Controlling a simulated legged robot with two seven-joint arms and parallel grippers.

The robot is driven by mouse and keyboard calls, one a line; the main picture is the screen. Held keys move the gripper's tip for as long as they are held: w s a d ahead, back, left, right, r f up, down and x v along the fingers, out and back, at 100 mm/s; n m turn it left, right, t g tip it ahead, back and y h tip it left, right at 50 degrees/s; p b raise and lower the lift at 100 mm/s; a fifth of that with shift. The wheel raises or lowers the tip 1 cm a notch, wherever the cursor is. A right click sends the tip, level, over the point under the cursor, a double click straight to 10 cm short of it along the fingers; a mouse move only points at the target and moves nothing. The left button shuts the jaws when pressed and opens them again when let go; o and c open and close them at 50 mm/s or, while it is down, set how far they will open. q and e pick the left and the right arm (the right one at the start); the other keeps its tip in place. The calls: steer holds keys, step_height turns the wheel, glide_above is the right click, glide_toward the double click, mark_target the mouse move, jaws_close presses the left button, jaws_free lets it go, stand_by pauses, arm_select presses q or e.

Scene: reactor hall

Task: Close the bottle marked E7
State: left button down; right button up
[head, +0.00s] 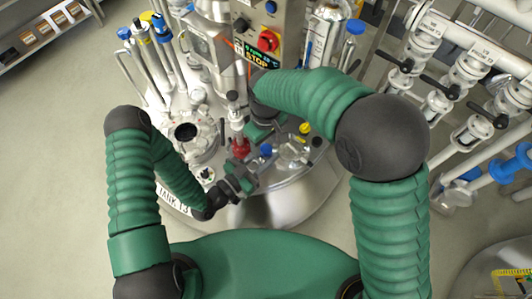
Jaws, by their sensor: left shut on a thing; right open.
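A small bottle with a red lower part (240,147) and a pale neck stands upright on the round metal tank top, left of centre. No E7 mark is readable on it, so I cannot confirm which bottle it is. My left gripper (240,167) reaches it from the near side and appears shut on its red lower part. My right gripper (259,132) is open, just right of the bottle and beside its neck. The fingertips of both are small and partly hidden, and whether the right one touches the bottle is unclear.
The tank top (280,180) carries a black round port (186,131), a blue knob (266,150) and a yellow knob (305,128). A control box with a red stop button (268,41) stands behind. Blue-capped tubes (125,34) rise at left. Valve pipes (440,98) stand at right.

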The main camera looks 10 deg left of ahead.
step_height(320, 180, up, 11)
stand_by(0.4)
